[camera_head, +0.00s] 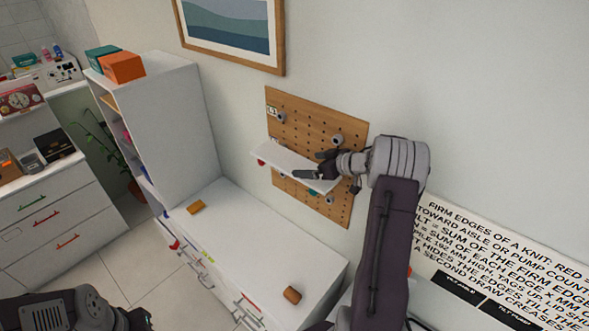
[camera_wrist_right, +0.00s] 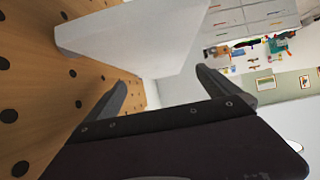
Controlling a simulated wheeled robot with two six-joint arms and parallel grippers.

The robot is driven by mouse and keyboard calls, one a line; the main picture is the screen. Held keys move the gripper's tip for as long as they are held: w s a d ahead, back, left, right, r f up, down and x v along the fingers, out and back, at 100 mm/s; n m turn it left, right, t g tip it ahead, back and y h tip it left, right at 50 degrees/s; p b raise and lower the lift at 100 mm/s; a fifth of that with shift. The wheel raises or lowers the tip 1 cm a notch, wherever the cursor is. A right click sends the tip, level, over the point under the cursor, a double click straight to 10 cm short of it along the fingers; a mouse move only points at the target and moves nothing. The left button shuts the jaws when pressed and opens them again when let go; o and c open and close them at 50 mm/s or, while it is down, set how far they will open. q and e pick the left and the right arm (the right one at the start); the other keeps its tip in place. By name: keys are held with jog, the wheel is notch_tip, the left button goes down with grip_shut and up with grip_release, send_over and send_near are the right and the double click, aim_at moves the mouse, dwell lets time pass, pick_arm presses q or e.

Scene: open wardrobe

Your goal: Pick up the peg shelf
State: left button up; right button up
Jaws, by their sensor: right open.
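The peg shelf (camera_head: 283,160) is a white board sticking out from a wooden pegboard (camera_head: 318,118) on the wall. My right gripper (camera_head: 314,164) is at the right part of the shelf, with its fingers pointing left. In the right wrist view the shelf (camera_wrist_right: 135,38) fills the upper middle, in front of the open fingers of the right gripper (camera_wrist_right: 162,82). The fingers look empty, and I cannot tell whether they touch the shelf. Part of my left arm shows at the lower left of the head view, but its fingers do not show.
A white low cabinet (camera_head: 245,235) stands below the pegboard, with two small brown blocks on top. A tall white shelf unit (camera_head: 180,115) stands left of it. Round pegs (camera_head: 337,140) stick out of the pegboard. A large text panel (camera_head: 500,250) is at the right.

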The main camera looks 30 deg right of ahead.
aim_at(294, 163)
jog(key=shift+w+a+f, duration=0.15)
jog(key=shift+w+a, duration=0.1)
jog(key=shift+w, duration=0.3)
jog(key=shift+w+a+f, duration=0.1)
jog(key=shift+w+a, duration=0.1)
jog(key=shift+w, duration=0.35)
jog(key=p+x, duration=0.2)
jog(key=p, duration=0.1)
jog(key=shift+w+f, duration=0.25)
jog(key=shift+w, duration=0.05)
jog(key=shift+w+f, duration=0.15)
jog(key=shift+f, duration=0.05)
jog(key=shift+w+f, duration=0.15)
jog(key=shift+w, duration=0.05)
jog(key=shift+w+a, duration=0.15)
jog(key=c, duration=0.3)
jog(key=shift+w+f, duration=0.1)
jog(key=c, duration=1)
pick_arm(q)
jog(key=r, duration=0.3)
jog(key=shift+w+r, duration=0.25)
jog(key=shift+r, duration=0.05)
pick_arm(e)
jog(key=shift+s, duration=0.2)
